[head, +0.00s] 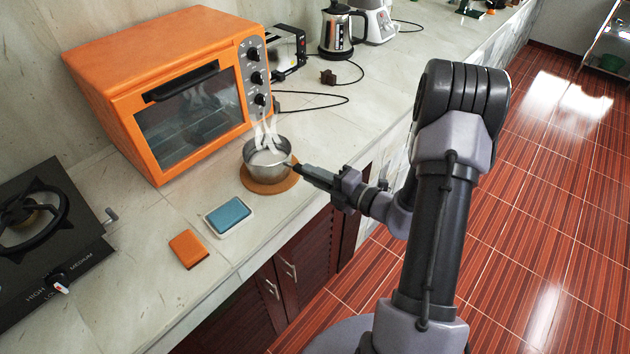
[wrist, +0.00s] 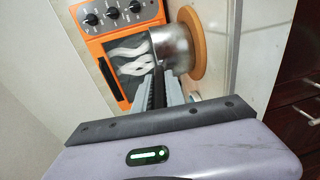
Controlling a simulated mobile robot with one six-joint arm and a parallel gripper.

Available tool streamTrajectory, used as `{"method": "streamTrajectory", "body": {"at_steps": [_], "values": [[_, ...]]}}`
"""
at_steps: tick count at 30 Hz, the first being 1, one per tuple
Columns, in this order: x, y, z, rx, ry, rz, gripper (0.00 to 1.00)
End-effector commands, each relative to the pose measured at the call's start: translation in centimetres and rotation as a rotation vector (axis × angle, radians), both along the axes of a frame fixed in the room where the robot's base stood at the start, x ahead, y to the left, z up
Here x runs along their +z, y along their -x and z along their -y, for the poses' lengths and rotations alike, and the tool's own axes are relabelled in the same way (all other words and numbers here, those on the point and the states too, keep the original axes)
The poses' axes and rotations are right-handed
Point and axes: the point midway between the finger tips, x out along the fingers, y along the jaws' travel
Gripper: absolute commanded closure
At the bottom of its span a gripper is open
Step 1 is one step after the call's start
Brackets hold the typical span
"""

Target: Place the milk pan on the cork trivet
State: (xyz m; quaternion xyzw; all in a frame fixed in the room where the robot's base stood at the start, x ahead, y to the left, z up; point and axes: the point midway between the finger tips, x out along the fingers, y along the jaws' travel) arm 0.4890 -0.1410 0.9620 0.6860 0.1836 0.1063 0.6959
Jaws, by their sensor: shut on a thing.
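The milk pan (head: 262,153) is a small steel pan with steam rising from it. It is upright over the round cork trivet (head: 285,184), whose brown edge shows below and to the right of the pan. My gripper (head: 300,171) reaches in from the right and is shut on the pan's handle, which the fingers mostly hide. In the wrist view the pan (wrist: 173,47) is beyond my gripper (wrist: 158,88), with the trivet (wrist: 196,42) at its base.
An orange toaster oven (head: 165,75) stands close behind the pan. A blue sponge in a white dish (head: 228,216) and an orange block (head: 188,249) lie in front to the left. A gas hob (head: 45,235) is at far left. The counter's front edge is near the trivet.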

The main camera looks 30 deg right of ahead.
Motion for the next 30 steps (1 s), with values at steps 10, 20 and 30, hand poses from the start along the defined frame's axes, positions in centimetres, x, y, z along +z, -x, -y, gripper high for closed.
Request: {"method": "streamTrajectory", "body": {"at_steps": [10, 20, 30], "values": [[0.0, 0.0, 0.0, -0.001, 0.002, 0.001, 0.79], [0.0, 0.0, 0.0, -0.001, 0.001, 0.000, 0.63], [1.1, 4.4, 2.2, -0.007, 0.000, -0.001, 0.63]]}}
